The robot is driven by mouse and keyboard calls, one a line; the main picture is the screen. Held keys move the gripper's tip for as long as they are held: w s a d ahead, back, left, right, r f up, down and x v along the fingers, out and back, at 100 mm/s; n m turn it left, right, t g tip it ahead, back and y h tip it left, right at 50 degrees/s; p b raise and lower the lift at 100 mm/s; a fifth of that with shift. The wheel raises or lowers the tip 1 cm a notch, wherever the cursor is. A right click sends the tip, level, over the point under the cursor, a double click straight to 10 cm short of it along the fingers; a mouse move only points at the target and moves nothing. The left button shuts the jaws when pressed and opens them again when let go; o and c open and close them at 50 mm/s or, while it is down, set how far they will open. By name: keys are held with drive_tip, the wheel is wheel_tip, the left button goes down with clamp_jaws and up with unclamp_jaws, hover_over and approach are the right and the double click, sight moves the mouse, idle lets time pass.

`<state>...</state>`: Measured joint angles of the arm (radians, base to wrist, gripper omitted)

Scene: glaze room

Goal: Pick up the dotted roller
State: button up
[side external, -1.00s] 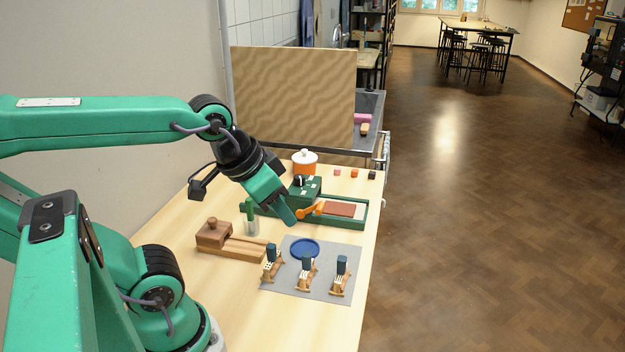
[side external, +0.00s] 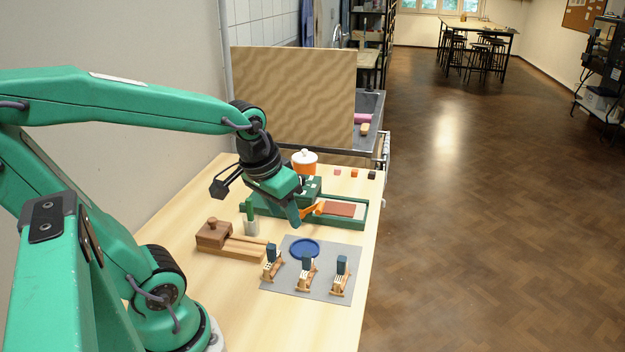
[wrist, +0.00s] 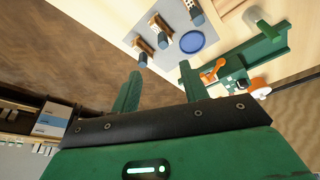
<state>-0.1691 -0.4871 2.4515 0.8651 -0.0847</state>
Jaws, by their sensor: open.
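Three rollers with dark blue handles stand on small wooden cradles on a grey mat (side external: 318,290): a left roller (side external: 271,261), a middle roller (side external: 307,270) and a right roller (side external: 341,272). The wrist view shows the rollers at the top, on the mat (wrist: 176,14). My gripper (side external: 297,222) is open and empty, above the table behind the mat and apart from the rollers. Its two fingers (wrist: 157,88) show spread in the wrist view.
A blue dish (side external: 305,247) lies on the mat behind the rollers. A green tray (side external: 358,222) with an orange-handled tool stands behind.

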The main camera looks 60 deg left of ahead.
sight(271, 246)
drive_tip(key=a+f+n+g, duration=0.1)
drive_tip(key=a+f, duration=0.1)
drive_tip(key=a+f+n+g, duration=0.1)
drive_tip(key=a+f+n, duration=0.1)
drive_tip(key=a+f, duration=0.1)
drive_tip(key=a+f+n+g, duration=0.1)
drive_tip(key=a+f, duration=0.1)
drive_tip(key=f, duration=0.1)
drive_tip(key=shift+w+a+f, duration=0.2)
drive_tip(key=shift+w+a, duration=0.1)
drive_tip(key=shift+s+a+f+n+g+h, duration=0.1)
drive_tip(key=shift+a+f+n+g+h, duration=0.25)
drive_tip(key=shift+f+n, duration=0.2)
drive_tip(key=shift+f, duration=1.3)
drive_tip(key=shift+f, duration=0.1)
drive_tip(key=shift+d+f, duration=0.1)
drive_tip(key=shift+f, duration=2.4)
clamp_jaws()
